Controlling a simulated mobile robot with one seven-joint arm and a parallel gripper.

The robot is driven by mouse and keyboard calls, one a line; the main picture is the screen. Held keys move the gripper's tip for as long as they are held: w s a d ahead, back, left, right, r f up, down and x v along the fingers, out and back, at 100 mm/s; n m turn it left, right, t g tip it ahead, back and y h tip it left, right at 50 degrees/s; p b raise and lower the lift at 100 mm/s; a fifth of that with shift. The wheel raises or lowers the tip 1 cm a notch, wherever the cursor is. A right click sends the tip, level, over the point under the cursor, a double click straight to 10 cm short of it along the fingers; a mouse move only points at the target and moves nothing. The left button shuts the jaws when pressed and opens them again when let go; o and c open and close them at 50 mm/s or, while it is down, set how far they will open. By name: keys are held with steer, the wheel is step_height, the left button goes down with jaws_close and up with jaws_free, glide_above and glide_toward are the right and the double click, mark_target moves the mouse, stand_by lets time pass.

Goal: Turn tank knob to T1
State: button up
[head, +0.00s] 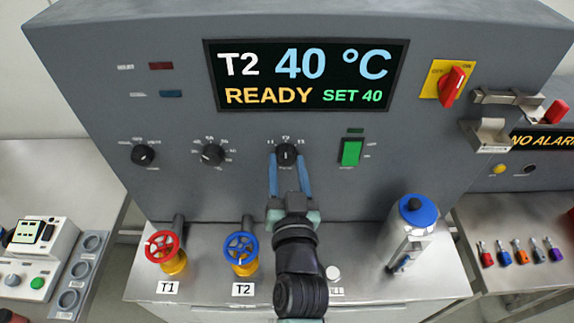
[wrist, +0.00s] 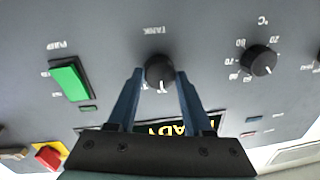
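The black tank knob (head: 287,152) is on the grey panel below the display, with T1, T2 and T3 marks around it. Its pointer looks to be at the middle mark, T2. The display (head: 306,76) reads T2, 40 °C, READY, SET 40. My gripper (head: 287,160) reaches up to the knob, one blue finger on each side. The knob also shows in the wrist view (wrist: 160,73), between the fingertips of my gripper (wrist: 160,76). The fingers are apart, with what looks like a narrow gap beside the knob; contact is not clear.
Two black dials (head: 211,154) sit left of the tank knob, and a green switch (head: 351,152) is close on its right. A red rotary switch (head: 452,86) is at the upper right. Red (head: 163,248) and blue (head: 241,248) valve wheels and a blue-capped bottle (head: 413,233) stand below.

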jaws_close()
steer(key=shift+f+n+b, duration=0.1)
steer(key=shift+n+b, duration=0.3)
steer(key=shift+b, duration=0.05)
steer(key=n+b, duration=0.2)
steer(key=n, duration=0.1)
steer(key=n+b, duration=0.2)
steer(key=n, duration=0.1)
steer(key=shift+n+g+b, duration=0.3)
steer(key=shift+n+b, duration=0.3)
steer(key=shift+n, duration=0.8)
steer(key=o, duration=0.5)
jaws_free()
